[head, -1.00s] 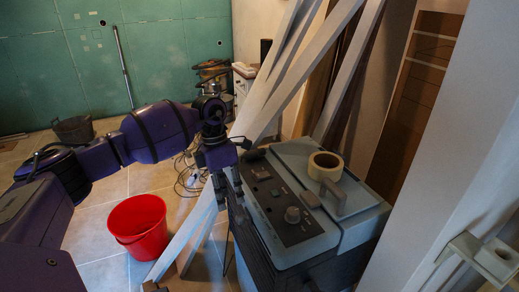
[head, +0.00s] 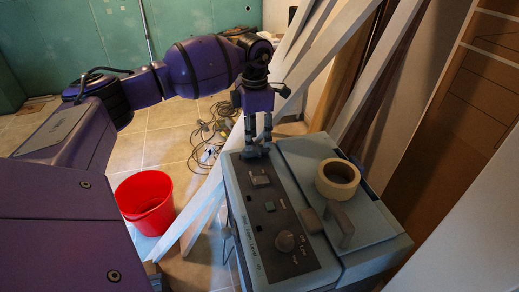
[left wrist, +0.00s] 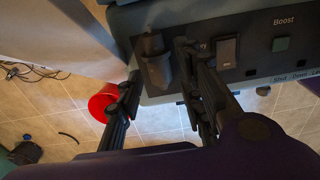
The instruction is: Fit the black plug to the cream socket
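In the head view the fingertips largely hide this spot. I make out no cream socket in the current views. My right gripper is not in view.
The grey machine (head: 375,228) carries a tape roll (head: 337,178), a handle and a knob (head: 286,241). Pale boards (head: 325,62) lean behind it. A red bucket (head: 146,201) stands on the tiled floor, with tangled cables (head: 212,132) beyond.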

